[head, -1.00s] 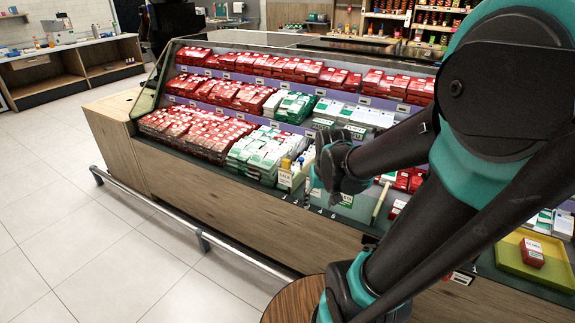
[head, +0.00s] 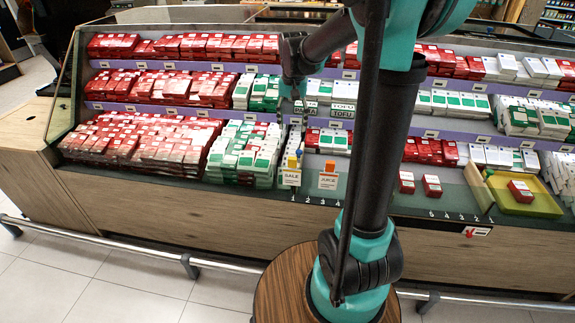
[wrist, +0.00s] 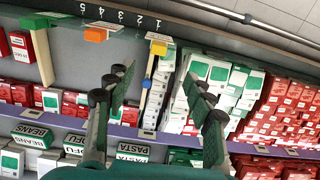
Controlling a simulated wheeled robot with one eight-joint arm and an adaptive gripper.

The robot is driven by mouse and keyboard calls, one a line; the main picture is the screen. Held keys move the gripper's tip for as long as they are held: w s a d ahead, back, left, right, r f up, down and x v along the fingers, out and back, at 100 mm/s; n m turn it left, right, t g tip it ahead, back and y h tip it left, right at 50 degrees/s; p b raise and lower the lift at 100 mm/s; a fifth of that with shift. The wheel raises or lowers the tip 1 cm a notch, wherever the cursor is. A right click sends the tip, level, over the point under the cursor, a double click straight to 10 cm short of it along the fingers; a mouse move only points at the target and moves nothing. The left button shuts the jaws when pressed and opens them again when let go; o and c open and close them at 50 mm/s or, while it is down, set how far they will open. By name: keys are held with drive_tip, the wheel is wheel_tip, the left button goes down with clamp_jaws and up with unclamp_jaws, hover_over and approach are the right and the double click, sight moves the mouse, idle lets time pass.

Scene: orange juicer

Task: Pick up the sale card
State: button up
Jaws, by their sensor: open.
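The sale card (head: 290,179) is a small white upright card with dark lettering at the front edge of the display counter. A yellow block (head: 292,161) sits just above it. In the wrist view the yellow block (wrist: 158,48) is ahead of the fingers, and the card face is hard to make out there. My gripper (head: 297,108) is above and behind the card, over the display, apart from it. In the wrist view my gripper (wrist: 158,80) has its two fingers spread with nothing held between them.
A juice card (head: 328,181) with an orange block stands just right of the sale card. Green-white boxes (head: 245,150) are close on the left. A blue piece (wrist: 147,83) lies between the fingers in the wrist picture. A yellow tray (head: 490,183) is at right.

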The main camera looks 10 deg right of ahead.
approach(292, 159)
wheel_tip(292, 159, down, 6)
drive_tip(key=shift+a+r, duration=0.15)
drive_tip(key=shift+d+f, duration=0.2)
drive_tip(key=shift+f, duration=2.6)
drive_tip(key=c, duration=1.1)
drive_tip(key=shift+r, duration=0.2)
